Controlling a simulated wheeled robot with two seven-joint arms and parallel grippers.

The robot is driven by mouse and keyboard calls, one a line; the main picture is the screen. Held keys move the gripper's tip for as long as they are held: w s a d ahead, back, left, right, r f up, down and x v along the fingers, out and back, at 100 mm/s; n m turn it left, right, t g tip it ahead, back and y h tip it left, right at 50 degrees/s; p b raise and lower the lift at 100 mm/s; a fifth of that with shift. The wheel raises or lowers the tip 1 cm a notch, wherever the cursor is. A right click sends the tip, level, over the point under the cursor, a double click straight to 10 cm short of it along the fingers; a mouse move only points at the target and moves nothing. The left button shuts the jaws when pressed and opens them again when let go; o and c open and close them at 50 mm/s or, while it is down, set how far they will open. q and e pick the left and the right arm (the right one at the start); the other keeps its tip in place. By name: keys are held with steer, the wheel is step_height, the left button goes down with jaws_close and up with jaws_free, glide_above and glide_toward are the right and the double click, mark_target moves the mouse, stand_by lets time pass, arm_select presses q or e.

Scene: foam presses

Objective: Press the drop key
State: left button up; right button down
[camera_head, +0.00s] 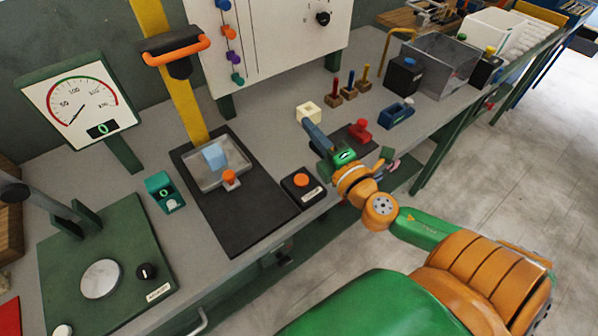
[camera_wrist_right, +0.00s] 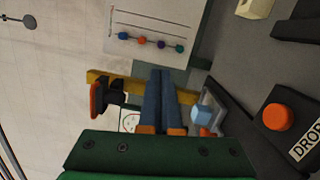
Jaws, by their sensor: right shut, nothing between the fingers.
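The drop key is a black box with a round orange button (camera_head: 301,181) and a white label, at the front edge of the bench. In the right wrist view its orange button (camera_wrist_right: 277,117) and the label "DROP" show at the right. My right gripper (camera_head: 306,124) has blue fingers, shut and empty. In the head view its tips appear beyond the drop key, near a cream block (camera_head: 308,112); they are apart from the button. In the wrist view the blue fingers (camera_wrist_right: 161,74) lie side by side, left of the key. My left gripper is not in view.
Left of the key is a black base with a grey tray (camera_head: 236,176), a light blue block (camera_head: 214,155) and a yellow post (camera_head: 181,90). A red part (camera_head: 360,132) stands right of my gripper. A dial gauge (camera_head: 80,98) and green press base (camera_head: 125,235) are further left.

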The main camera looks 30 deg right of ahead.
steer(key=a+r+n+y, duration=0.3)
steer(key=a+n+y, duration=0.15)
steer(key=n, duration=0.25)
steer(key=n+g, duration=1)
steer(key=n, duration=1.2)
glide_above(306, 181)
step_height(306, 181, down, 7)
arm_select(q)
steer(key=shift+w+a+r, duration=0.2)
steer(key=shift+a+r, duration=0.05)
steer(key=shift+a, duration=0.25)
arm_select(e)
steer(key=shift+h, duration=0.45)
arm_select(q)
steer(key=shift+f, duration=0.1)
arm_select(e)
steer(key=shift+a+f, duration=0.1)
steer(key=shift+f, duration=0.1)
step_height(306, 181, down, 8)
steer(key=b, duration=0.7)
steer(key=shift+f, duration=0.1)
arm_select(q)
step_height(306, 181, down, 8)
steer(key=b, duration=0.1)
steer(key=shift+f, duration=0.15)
arm_select(e)
steer(key=shift+f, duration=0.25)
